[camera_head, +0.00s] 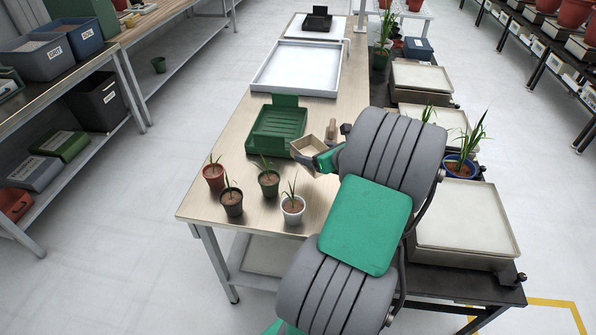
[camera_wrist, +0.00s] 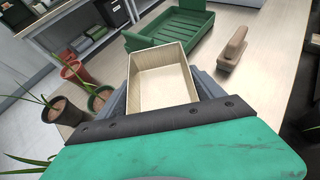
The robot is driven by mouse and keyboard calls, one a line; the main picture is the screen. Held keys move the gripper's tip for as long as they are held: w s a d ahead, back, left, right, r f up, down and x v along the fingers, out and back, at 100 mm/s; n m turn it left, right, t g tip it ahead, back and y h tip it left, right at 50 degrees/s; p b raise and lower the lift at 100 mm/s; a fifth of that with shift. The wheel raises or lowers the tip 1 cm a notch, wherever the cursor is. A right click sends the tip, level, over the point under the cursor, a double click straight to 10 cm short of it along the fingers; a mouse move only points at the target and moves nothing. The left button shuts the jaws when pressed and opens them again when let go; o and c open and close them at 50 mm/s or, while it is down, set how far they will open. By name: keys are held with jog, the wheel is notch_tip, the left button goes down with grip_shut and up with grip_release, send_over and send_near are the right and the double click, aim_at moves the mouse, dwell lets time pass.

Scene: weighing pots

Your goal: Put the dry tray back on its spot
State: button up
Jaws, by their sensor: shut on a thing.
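A small open beige tray (camera_wrist: 163,84), box-like and empty inside, sits between the fingers of my gripper (camera_wrist: 160,92). It also shows in the head view (camera_head: 309,146), close to the front right corner of a green slatted tray (camera_head: 278,131). My gripper (camera_head: 318,157) is shut on the beige tray, above the bench's right side. The green tray lies just beyond it in the wrist view (camera_wrist: 172,30). I cannot tell whether the beige tray touches the bench. No marked spot for it is clear in either view.
Several potted plants, among them a white pot (camera_head: 293,210) and a red pot (camera_head: 213,178), stand at the bench's near end. A large white tray (camera_head: 297,68) and a black device (camera_head: 318,19) are farther back.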

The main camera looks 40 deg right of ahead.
send_over(300, 183)
notch_tip(300, 183, down, 5)
jog(key=shift+d+f, duration=0.1)
jog(key=shift+f, duration=1.8)
jog(key=o, duration=1.7)
